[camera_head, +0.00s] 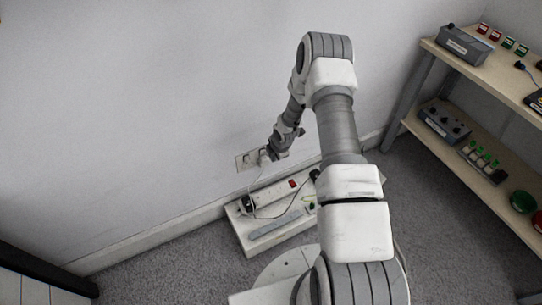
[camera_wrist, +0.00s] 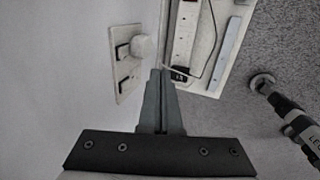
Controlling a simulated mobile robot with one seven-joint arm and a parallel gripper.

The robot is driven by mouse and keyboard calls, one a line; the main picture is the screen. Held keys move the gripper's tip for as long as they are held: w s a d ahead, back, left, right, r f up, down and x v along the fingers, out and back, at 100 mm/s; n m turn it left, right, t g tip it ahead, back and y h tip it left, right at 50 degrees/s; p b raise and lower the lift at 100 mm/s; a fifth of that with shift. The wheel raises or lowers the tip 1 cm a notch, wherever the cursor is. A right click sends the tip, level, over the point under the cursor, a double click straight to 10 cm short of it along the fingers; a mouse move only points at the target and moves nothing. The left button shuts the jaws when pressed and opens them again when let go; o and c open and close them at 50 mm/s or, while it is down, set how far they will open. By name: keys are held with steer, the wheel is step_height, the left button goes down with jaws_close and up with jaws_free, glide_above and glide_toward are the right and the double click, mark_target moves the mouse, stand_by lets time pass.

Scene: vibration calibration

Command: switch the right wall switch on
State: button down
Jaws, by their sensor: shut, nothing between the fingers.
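The wall switch plate (camera_head: 245,161) is a pale double plate on the wall, low above the skirting board. It also shows in the wrist view (camera_wrist: 124,92), at upper left, with two dark-edged rocker-like parts and a white round plug (camera_wrist: 143,47) standing out from it. Which way either switch is set is too small to tell. My gripper (camera_wrist: 161,72) is shut and empty, its fingertips to the right of the plate in the wrist view; contact is not visible. In the head view my gripper (camera_head: 270,153) is at the plate's right end and partly hides it.
A white board (camera_head: 238,229) on the carpet by the wall carries a power strip (camera_head: 284,187) with a red switch, a cable and a grey bar (camera_head: 275,225). A wooden shelf unit (camera_head: 415,122) with boxes and coloured parts stands at right. Carpet between is clear.

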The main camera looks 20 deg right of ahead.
steer(key=shift+s+v, duration=0.15)
steer(key=shift+v, duration=0.55)
steer(key=shift+s+v, duration=0.15)
steer(key=shift+v, duration=0.6)
steer(key=shift+f, duration=0.1)
step_height(320, 180, up, 29)
steer(key=s+m+h, duration=0.2)
steer(key=m, duration=0.6)
steer(key=s+a+r+m+t, duration=0.15)
steer(key=s+r+m, duration=0.25)
steer(key=s+r, duration=0.5)
steer(key=s+a+r+m, duration=0.2)
steer(key=s+r+m, duration=0.3)
steer(key=s+r, duration=0.45)
steer(key=s+a+m+y, duration=0.1)
steer(key=s+a+m, duration=0.2)
steer(key=s, duration=0.7)
step_height(320, 180, up, 19)
steer(key=p, duration=1.9)
steer(key=shift+w+d, duration=0.15)
steer(key=shift+d, duration=0.05)
